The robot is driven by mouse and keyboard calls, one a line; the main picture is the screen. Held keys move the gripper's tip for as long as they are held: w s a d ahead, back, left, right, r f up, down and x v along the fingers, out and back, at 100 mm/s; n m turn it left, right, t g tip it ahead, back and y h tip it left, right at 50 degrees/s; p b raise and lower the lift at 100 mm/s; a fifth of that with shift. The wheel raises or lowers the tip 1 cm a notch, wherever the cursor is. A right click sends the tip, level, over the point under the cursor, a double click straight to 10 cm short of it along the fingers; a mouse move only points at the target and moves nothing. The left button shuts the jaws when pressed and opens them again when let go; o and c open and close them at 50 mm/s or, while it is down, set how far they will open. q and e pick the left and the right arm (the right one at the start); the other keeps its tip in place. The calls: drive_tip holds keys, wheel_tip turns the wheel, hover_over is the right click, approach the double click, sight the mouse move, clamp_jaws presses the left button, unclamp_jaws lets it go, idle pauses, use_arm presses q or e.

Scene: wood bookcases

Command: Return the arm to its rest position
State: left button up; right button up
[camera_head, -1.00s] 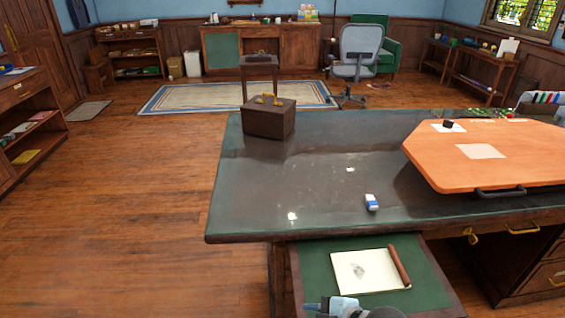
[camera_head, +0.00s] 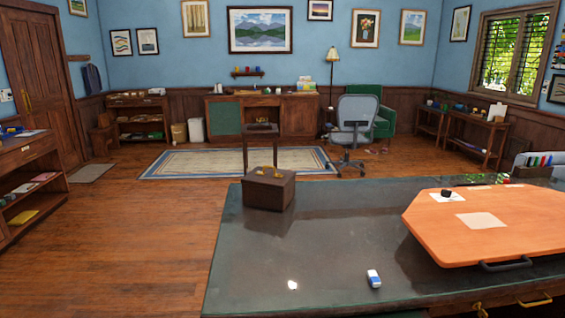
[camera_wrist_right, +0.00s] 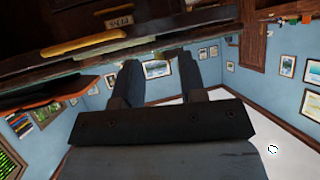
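My right gripper (camera_wrist_right: 160,80) shows in the right wrist view, its two dark fingers spread apart. Nothing is between them except the far wall and a framed picture behind. My right arm does not show in the head view now. My left gripper is in neither current view.
The dark desk (camera_head: 320,250) holds a brown box (camera_head: 269,188), an orange drawing board (camera_head: 480,225) and a blue-and-white eraser (camera_head: 374,279). Open floor lies left of the desk (camera_head: 120,240).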

use_arm(q)
wheel_tip(320, 180, up, 12)
drive_tip(key=s+a+p, duration=0.1)
drive_tip(key=a+p, duration=0.1)
drive_tip(key=p, duration=1.6)
drive_tip(key=shift+s+g+y, duration=0.3)
drive_tip(key=shift+g+y, duration=0.1)
use_arm(e)
wheel_tip(320, 180, up, 13)
drive_tip(key=s+d, duration=0.1)
drive_tip(key=shift+s+d+h, duration=0.2)
drive_tip(key=shift+d+h, duration=0.1)
use_arm(q)
drive_tip(key=shift+d+r, duration=0.15)
drive_tip(key=shift+r, duration=0.05)
